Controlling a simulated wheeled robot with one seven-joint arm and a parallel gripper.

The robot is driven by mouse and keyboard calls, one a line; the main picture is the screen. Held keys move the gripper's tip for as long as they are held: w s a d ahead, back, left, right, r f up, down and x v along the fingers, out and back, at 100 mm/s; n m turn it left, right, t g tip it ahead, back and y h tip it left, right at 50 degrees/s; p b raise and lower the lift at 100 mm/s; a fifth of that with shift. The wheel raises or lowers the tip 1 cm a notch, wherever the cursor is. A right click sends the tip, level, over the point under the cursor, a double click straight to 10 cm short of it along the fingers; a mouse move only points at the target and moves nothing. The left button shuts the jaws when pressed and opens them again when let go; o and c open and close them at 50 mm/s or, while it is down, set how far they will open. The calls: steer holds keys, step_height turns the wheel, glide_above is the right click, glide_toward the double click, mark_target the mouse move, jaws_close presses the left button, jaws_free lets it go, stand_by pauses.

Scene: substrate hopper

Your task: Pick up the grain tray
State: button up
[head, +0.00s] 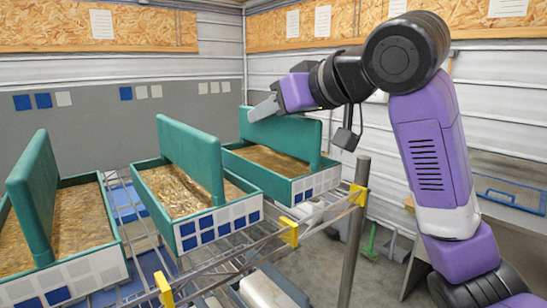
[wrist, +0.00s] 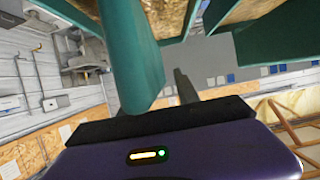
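Three teal trays stand in a row on a wire rack, each with a tall upright board across its middle. The left tray (head: 70,276) holds fine golden-brown material. The middle tray (head: 218,222) holds coarser, straw-like flakes. The right tray (head: 312,187) holds finer brown material. No label says which is grain. My gripper (head: 264,108) is at the top left end of the right tray's board (head: 290,135). In the wrist view, a teal board (wrist: 133,50) stands close beside one dark finger (wrist: 187,88), with a gap between them. The other finger is hidden; the visible finger sits off-centre, apparently open.
Blue and white squares mark the tray fronts. The rack (head: 240,248) has a grey post (head: 353,230) with yellow clips at the right. Grey containers (head: 268,290) sit low by the rack. A bench (head: 500,180) stands at the right wall. Open air lies above the trays.

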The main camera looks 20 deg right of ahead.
jaws_close()
steer(key=shift+r, duration=0.1)
stand_by(1.3)
